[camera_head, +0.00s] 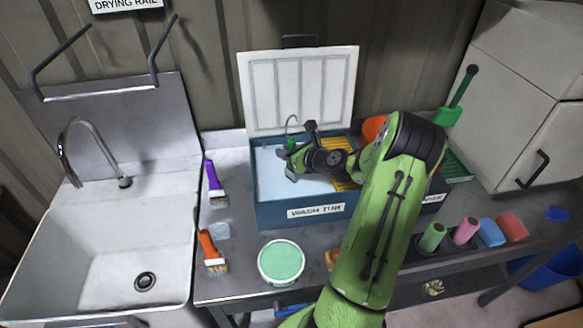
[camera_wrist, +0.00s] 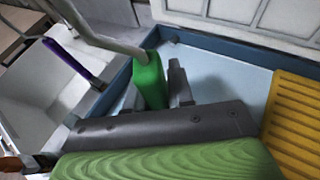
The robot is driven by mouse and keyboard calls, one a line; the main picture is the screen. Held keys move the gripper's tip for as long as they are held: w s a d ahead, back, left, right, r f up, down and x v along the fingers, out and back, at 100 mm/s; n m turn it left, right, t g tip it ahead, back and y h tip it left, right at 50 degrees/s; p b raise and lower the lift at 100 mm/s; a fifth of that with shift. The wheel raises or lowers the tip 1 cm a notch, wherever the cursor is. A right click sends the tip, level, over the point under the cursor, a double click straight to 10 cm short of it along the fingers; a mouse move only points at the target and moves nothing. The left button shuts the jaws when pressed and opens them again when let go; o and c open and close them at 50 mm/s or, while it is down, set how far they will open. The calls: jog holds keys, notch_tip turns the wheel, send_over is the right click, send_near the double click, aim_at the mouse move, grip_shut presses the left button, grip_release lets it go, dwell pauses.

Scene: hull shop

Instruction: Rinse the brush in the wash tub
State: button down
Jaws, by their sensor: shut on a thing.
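The wash tub (camera_head: 265,213) is a blue box on the bench, with its white lid (camera_head: 300,90) standing open behind it and pale liquid inside. My gripper (camera_head: 292,158) is over the left part of the tub, shut on a green handle with a curved grey hook, which I take to be the brush (camera_head: 291,143). In the wrist view the green brush handle (camera_wrist: 150,85) stands between the fingers of my gripper (camera_wrist: 160,88). Its lower end and bristles are hidden, so I cannot tell whether they touch the liquid. The tub's rim (camera_wrist: 215,45) shows behind it.
A yellow ribbed panel (camera_wrist: 297,110) lies in the tub's right part. Left of the tub are a purple-handled brush (camera_head: 213,178), an orange-handled brush (camera_head: 208,246) and a sink (camera_head: 110,240). A mint-topped tin (camera_head: 281,262) stands in front. Rollers (camera_head: 432,236) and sponges (camera_head: 511,227) are at right.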

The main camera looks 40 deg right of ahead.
notch_tip(320, 180, up, 11)
jog(key=p, duration=0.8)
dwell(1.0)
